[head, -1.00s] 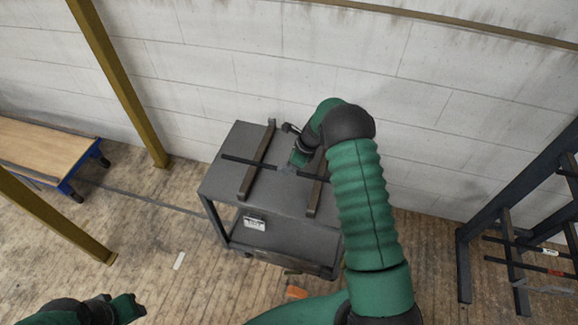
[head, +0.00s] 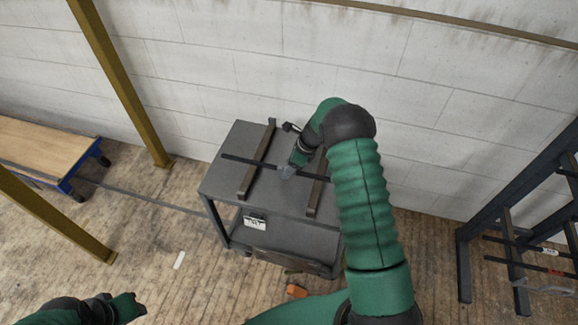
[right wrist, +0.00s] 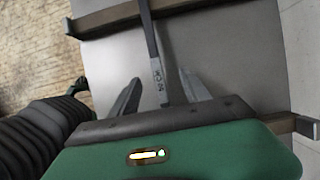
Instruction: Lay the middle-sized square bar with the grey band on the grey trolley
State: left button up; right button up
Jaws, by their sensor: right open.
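The dark square bar (head: 236,158) lies across the two bearers on top of the grey trolley (head: 222,184). Its grey band, with small lettering, shows in the right wrist view (right wrist: 157,74). My right gripper (head: 287,171) is at the middle of the bar. In the right wrist view its two fingers (right wrist: 160,92) stand apart, one on each side of the bar, with visible gaps. The bar's far part is hidden behind my right arm. My left gripper (head: 134,306) is low at the left, away from the trolley; its fingers are too small to read.
The left bearer (head: 248,178) and right bearer (head: 314,198) run across the trolley top. A rack (head: 515,270) with more bars stands at the right. A wooden-topped blue cart (head: 45,150) and yellow posts (head: 125,85) are at the left. A wall is behind the trolley.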

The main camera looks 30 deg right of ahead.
notch_tip(320, 180, up, 10)
jog(key=p, duration=0.8)
jog(key=shift+p, duration=0.4)
